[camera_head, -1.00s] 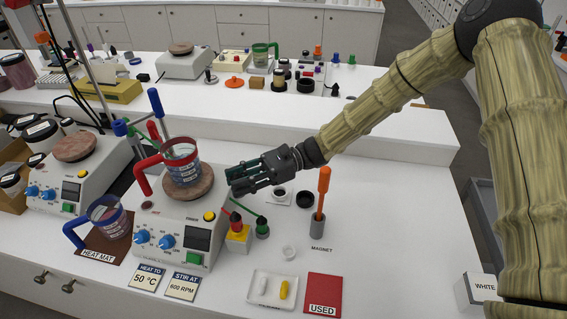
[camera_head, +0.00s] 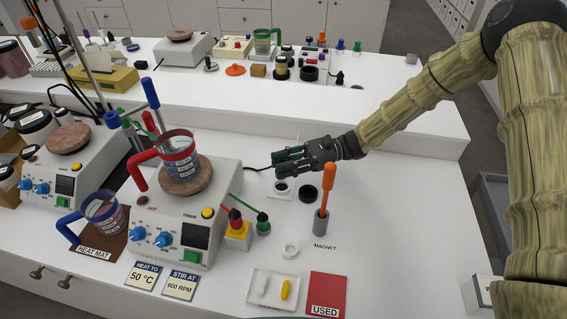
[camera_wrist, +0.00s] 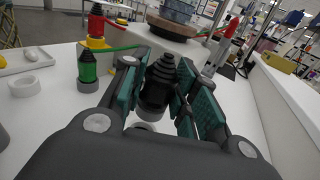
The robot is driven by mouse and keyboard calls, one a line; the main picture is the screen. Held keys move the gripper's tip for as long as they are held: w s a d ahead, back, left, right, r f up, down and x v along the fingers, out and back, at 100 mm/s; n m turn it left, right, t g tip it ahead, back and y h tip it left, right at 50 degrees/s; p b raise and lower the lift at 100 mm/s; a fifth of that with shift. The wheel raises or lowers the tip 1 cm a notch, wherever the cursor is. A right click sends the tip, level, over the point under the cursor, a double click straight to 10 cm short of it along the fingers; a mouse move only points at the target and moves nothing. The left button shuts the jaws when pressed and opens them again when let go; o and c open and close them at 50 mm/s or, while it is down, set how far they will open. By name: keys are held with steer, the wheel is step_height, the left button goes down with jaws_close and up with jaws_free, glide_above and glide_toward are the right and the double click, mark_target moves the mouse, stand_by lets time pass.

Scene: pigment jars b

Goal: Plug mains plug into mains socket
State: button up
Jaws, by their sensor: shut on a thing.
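My gripper (camera_head: 280,162) is closed around a dark ribbed piece, which looks like the black mains plug (camera_wrist: 158,85) in the wrist view. The fingers sit on either side of it. In the head view a black cable (camera_head: 257,168) runs from the heater stirrer's right side towards my fingers. Just below and in front of the gripper, a pale square with a round dark centre (camera_head: 283,188) lies on the table; it may be the mains socket. A pale rim (camera_wrist: 143,126) shows beneath the plug. I cannot tell whether the two touch.
The heater stirrer (camera_head: 176,220) carries a red-handled beaker (camera_head: 178,155). A yellow block (camera_head: 238,236) and a green-bodied piece (camera_head: 263,222) stand left of the socket. A black disc (camera_head: 309,193) and a grey holder with an orange rod (camera_head: 327,190) are close right.

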steer(key=shift+d, duration=0.1)
steer(key=shift+f+b, duration=1.45)
steer(key=shift+f, duration=1.15)
steer(key=shift+f, duration=0.3)
steer(key=o, duration=1.1)
steer(key=shift+c, duration=0.2)
steer(key=v, duration=1.2)
steer(key=shift+r, duration=0.1)
steer(key=shift+s, duration=0.1)
